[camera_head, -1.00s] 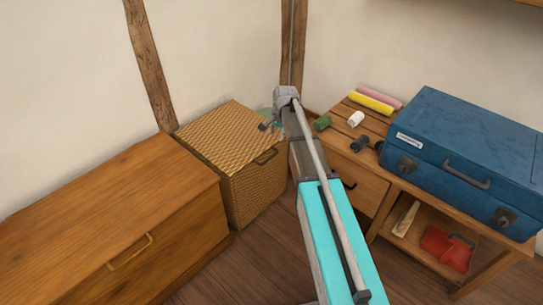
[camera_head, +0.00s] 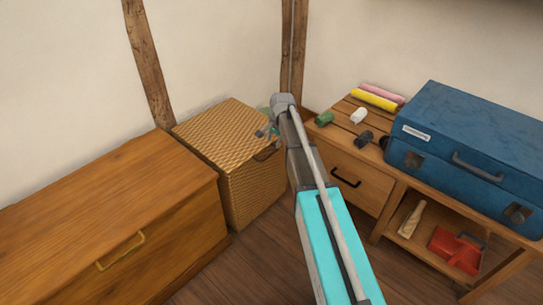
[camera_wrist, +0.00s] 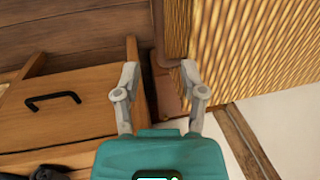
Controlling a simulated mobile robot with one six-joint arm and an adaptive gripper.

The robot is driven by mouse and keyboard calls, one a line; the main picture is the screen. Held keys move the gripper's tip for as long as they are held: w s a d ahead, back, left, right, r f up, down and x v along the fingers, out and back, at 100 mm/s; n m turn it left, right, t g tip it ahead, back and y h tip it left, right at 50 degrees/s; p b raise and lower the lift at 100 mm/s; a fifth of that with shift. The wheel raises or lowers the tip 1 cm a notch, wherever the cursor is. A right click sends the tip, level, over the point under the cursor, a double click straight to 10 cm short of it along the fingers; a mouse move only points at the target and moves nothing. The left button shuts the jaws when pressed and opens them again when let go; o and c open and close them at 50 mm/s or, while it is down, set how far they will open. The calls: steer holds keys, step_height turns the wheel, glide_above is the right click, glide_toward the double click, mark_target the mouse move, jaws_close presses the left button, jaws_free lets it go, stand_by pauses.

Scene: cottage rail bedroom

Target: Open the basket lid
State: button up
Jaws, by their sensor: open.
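The wicker basket (camera_head: 232,185) stands in the corner between the wooden chest and the drawer table, with its woven lid (camera_head: 222,130) shut. A dark handle (camera_head: 266,152) sits on its front near the lid edge, partly hidden by my arm. My gripper (camera_head: 268,132) is over the right end of the lid in the head view. In the wrist view my gripper (camera_wrist: 160,85) is open with nothing between its fingers. The basket's woven side (camera_wrist: 250,50) fills the upper right there, close to the right finger. I cannot tell whether the finger touches it.
A wooden chest (camera_head: 110,215) stands left of the basket. At right, a table with a drawer (camera_head: 355,180) bears a blue case (camera_head: 465,145), a yellow roll (camera_head: 374,99) and small items. Walls close off the back. Floor (camera_head: 240,265) is clear in front.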

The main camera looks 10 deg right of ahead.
mark_target(272, 154)
steer(key=shift+w+a+f+b, duration=0.1)
steer(key=shift+w+f+b, duration=0.1)
steer(key=shift+f+b, duration=0.9)
steer(key=shift+w+a+f+b, duration=0.15)
steer(key=shift+f+b, duration=0.8)
steer(key=shift+f, duration=0.2)
steer(key=shift+w+a+f+b, duration=0.1)
steer(key=shift+w+f+b, duration=0.1)
steer(key=shift+f+b, duration=0.9)
steer(key=shift+c, duration=0.2)
jaws_close()
